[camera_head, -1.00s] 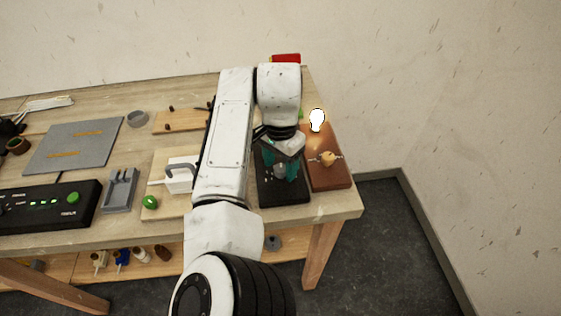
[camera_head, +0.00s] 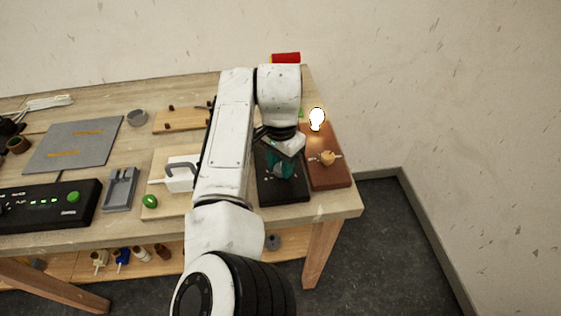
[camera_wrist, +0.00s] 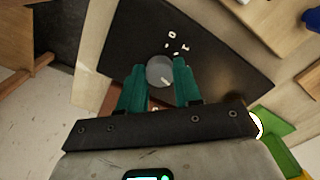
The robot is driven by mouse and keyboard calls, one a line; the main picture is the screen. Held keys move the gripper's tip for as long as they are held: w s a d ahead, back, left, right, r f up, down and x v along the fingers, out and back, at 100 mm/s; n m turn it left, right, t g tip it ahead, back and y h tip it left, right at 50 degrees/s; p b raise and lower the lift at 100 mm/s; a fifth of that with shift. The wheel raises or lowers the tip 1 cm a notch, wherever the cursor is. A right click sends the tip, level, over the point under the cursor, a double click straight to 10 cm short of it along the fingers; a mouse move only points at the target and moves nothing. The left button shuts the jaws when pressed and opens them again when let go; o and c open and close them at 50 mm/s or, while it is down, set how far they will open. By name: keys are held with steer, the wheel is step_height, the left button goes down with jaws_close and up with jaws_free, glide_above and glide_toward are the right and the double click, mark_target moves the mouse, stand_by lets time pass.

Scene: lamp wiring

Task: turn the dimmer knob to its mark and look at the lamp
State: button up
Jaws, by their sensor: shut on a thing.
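The dimmer knob (camera_wrist: 160,70) is a round grey knob with a pale pointer line, on a black dimmer panel (camera_wrist: 213,25) with several white marks. My gripper (camera_wrist: 158,72) has teal fingers on opposite sides of the knob and is shut on it. In the head view my gripper (camera_head: 281,170) is over the black panel (camera_head: 283,194) and mostly hides the knob. The lamp bulb (camera_head: 317,118) glows bright white at the back of a reddish-brown wooden base (camera_head: 331,179). Which mark the pointer meets is too small to tell.
A small orange-tan part (camera_head: 328,158) sits on the lamp base. A white block with a grey hook (camera_head: 180,178) stands left of my arm. A black control box (camera_head: 50,205) and a grey tray (camera_head: 120,190) are farther left. The table's right edge is close to the lamp base.

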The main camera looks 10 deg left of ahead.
steer(key=shift+r+n+p, duration=0.1)
steer(key=shift+n+p, duration=0.2)
steer(key=shift+p, duration=0.15)
steer(key=shift+d+r+n+p, duration=0.1)
steer(key=shift+r+n+p, duration=0.05)
steer(key=shift+n+p, duration=0.95)
steer(key=n+p, duration=0.2)
steer(key=p, duration=0.1)
steer(key=n+p, duration=0.4)
steer(key=n, duration=0.2)
steer(key=shift+n+p, duration=0.3)
steer(key=shift+n, duration=0.1)
steer(key=n, duration=0.2)
steer(key=n+p, duration=0.1)
steer(key=n, duration=0.2)
steer(key=shift+w+f, duration=0.1)
steer(key=shift+f, duration=0.1)
steer(key=n, duration=0.6)
steer(key=shift+n, duration=0.3)
steer(key=o, duration=1)
